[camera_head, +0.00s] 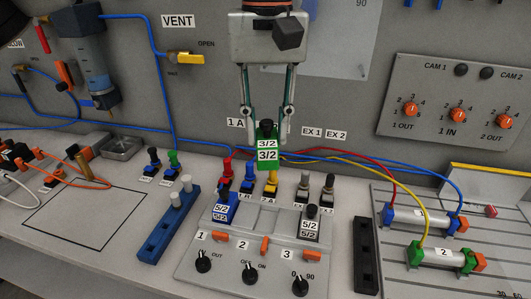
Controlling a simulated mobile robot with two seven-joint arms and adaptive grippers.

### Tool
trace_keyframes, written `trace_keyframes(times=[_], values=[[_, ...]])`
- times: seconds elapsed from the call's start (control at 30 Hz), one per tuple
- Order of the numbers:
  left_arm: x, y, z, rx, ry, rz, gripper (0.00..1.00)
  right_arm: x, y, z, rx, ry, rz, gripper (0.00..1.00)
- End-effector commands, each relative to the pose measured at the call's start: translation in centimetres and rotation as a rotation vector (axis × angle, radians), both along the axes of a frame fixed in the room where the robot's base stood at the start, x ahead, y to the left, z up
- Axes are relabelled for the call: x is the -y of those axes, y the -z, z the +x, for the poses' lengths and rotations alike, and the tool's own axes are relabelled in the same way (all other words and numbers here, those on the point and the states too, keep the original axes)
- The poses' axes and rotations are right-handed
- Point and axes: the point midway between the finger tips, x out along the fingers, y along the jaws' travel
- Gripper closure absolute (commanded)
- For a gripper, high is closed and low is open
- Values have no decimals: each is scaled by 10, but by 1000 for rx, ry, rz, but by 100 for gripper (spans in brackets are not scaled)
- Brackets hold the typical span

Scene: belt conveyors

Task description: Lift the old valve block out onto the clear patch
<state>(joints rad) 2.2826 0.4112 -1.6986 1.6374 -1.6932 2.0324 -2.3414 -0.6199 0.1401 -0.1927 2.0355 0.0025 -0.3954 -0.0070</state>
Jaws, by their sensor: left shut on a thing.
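My left gripper (268,120) comes down from the top centre and is shut on a green valve block (267,155) labelled 3/2. The block hangs upright above the back of the grey manifold base (265,240), in front of the wall. A blue 5/2 block (227,208) sits on the base's left station and a grey 5/2 block (311,228) on its right; the middle station between them looks bare. A black-outlined, empty rectangle (85,217) lies on the bench at the left. My right gripper is not in view.
Red, blue and yellow plugs (271,184) stand behind the base. A blue rail (168,225) with pale pegs lies between the base and the outlined rectangle. A black rail (366,255) and hosed cylinders (425,217) are at the right. An orange cable (90,180) crosses the rectangle's back edge.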

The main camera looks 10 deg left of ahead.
Motion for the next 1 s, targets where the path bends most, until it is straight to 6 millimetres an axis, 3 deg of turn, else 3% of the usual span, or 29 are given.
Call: trace_keyframes(times=[0.1,0.3,1.0], values=[[0,-17,0,2,-1,1,100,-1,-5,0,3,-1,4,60],[0,-28,-1,1,0,1,100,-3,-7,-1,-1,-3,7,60],[0,-39,0,2,1,1,100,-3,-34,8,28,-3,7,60]])
